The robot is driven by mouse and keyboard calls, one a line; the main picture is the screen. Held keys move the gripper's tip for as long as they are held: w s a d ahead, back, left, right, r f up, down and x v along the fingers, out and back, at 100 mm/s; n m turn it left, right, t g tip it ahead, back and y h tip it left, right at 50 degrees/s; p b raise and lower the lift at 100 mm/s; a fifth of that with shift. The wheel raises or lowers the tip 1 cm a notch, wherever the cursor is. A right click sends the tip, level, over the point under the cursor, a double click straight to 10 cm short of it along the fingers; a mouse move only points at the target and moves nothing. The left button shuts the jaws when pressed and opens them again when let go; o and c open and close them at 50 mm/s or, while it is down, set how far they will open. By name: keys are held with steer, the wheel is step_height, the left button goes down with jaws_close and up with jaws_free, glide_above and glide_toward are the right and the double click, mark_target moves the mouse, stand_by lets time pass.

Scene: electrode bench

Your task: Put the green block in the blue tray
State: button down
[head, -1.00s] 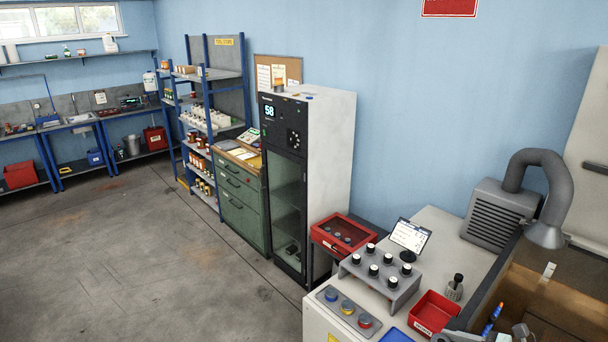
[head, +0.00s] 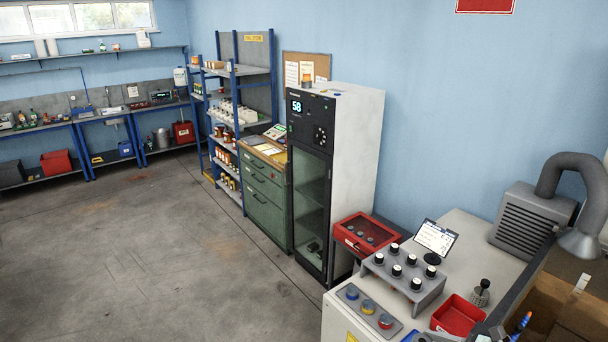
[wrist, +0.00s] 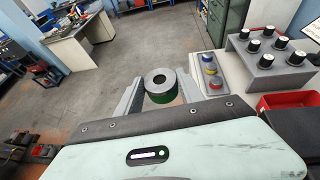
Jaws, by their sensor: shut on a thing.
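My gripper (wrist: 159,78) shows in the wrist view with its two grey fingers on either side of a round piece. This piece, the green block (wrist: 161,98), has a green side and a grey ring-shaped top with a dark hole. The gripper is shut on it. In the head view a sliver of blue (head: 414,337) at the bottom edge, left of the red bin, may be the blue tray; most of it is cut off. I cannot make out the blue tray in the wrist view.
The bench holds a red bin (head: 458,314), a grey stand with black-and-white knobs (head: 403,276), a panel with blue, yellow and red buttons (head: 368,308), and a small screen (head: 436,237). A tall cabinet (head: 335,190) stands behind. Open floor (head: 170,260) lies left.

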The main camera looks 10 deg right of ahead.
steer(key=w+a+f+n+g+y+b, duration=0.1)
steer(key=a, duration=1)
steer(key=w+a+f+n+y+b, duration=0.1)
steer(key=w+a+b, duration=0.1)
steer(key=a, duration=0.8)
steer(key=s+a+n+g, duration=0.1)
steer(key=s+a, duration=0.2)
steer(key=a, duration=0.6)
steer(key=s+a+n+g+y+b, duration=0.1)
steer(key=s+a, duration=0.2)
steer(key=a, duration=0.6)
steer(key=shift+r+y, duration=0.15)
steer(key=shift+y, duration=0.15)
